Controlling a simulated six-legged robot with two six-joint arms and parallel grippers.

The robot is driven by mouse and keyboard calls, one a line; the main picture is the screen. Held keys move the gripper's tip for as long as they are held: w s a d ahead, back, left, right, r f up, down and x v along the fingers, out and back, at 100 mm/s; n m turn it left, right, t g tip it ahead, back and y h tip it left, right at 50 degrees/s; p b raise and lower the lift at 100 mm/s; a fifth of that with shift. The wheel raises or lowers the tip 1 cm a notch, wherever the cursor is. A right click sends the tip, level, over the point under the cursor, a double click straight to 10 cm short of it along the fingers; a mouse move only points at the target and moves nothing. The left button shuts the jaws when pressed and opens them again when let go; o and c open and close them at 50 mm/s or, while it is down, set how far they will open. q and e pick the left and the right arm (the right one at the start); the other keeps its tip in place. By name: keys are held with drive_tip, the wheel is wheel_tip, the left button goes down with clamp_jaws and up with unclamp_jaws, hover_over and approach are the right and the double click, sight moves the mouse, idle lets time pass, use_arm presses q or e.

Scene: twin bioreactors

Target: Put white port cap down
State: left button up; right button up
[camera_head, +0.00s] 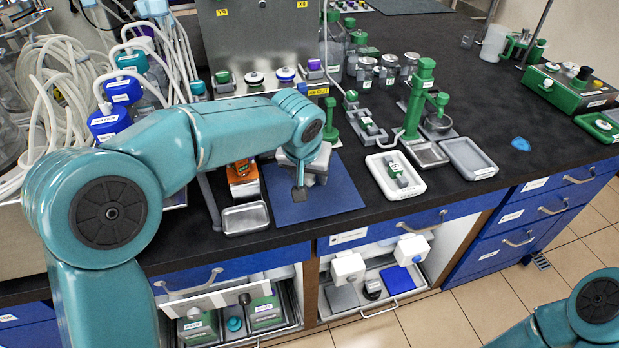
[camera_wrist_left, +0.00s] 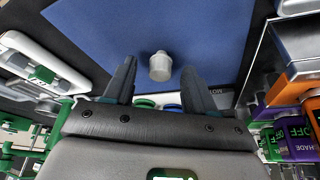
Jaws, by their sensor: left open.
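The white port cap (camera_wrist_left: 159,67) shows in the left wrist view as a pale, short cylinder with a narrower top. It appears to rest on the blue mat (camera_wrist_left: 210,25), which also shows in the head view (camera_head: 345,190). My left gripper (camera_wrist_left: 157,82) is open, with one finger on each side of the cap and a visible gap to both. In the head view my left gripper (camera_head: 299,190) is over the mat and points down. The cap is not visible there, hidden by the gripper. My right gripper is out of the frames; only part of the right arm shows.
A small metal tray (camera_head: 246,219) and an orange block (camera_head: 243,188) stand left of the mat. A white tray (camera_head: 410,190) with a green-and-grey part stands to the right. A green stand (camera_head: 413,120) rises behind it. The counter's front edge is close to the mat.

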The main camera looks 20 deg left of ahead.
use_arm(q)
clamp_jaws()
